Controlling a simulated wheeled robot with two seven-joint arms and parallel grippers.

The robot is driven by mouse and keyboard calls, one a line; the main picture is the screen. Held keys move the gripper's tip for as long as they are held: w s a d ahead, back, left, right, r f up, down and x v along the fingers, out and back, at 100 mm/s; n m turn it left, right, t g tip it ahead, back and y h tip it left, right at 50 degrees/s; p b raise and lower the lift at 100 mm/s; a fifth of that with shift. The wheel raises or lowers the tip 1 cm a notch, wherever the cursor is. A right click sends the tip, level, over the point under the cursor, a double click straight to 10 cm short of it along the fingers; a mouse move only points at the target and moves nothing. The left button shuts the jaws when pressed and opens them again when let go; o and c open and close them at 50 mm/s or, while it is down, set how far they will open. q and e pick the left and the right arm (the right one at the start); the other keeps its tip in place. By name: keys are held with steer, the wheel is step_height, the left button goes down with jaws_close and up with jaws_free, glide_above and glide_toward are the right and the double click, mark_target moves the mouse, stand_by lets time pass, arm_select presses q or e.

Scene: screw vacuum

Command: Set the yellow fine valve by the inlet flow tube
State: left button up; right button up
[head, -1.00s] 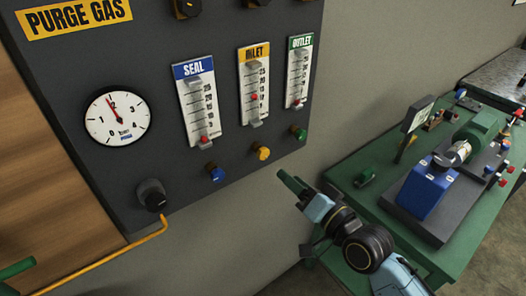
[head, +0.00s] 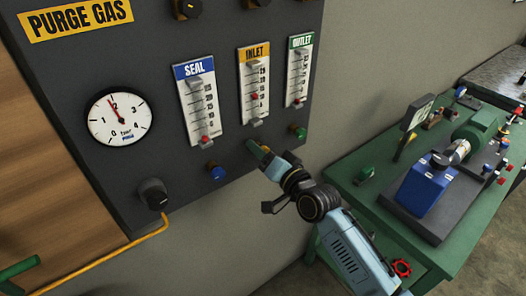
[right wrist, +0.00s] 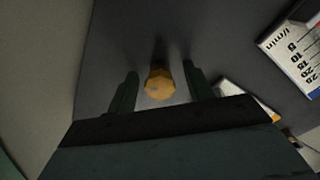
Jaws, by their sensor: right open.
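The yellow fine valve (right wrist: 160,83) is a faceted knob on the dark panel, seen between my right gripper's two green fingers in the right wrist view. My right gripper (head: 258,150) is open, with a finger to each side of the knob and a visible gap on both sides. In the head view the gripper covers most of the knob, below the inlet flow tube. The inlet flow tube (head: 254,85) has a yellow INLET label and a red float around the middle of its scale. My left gripper is not in view.
The blue valve (head: 216,172) and green valve (head: 298,132) flank the gripper on the panel. The seal tube (head: 198,100), outlet tube (head: 298,72) and gauge (head: 119,117) are above. A green bench (head: 345,180) with a pump stands at right.

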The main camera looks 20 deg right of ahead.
steer(key=c, duration=1)
steer(key=n+p, duration=0.1)
steer(key=n, duration=0.2)
steer(key=shift+n+p, duration=1.05)
steer(key=shift+n, duration=1.45)
steer(key=o, duration=1)
steer(key=shift+s, duration=0.1)
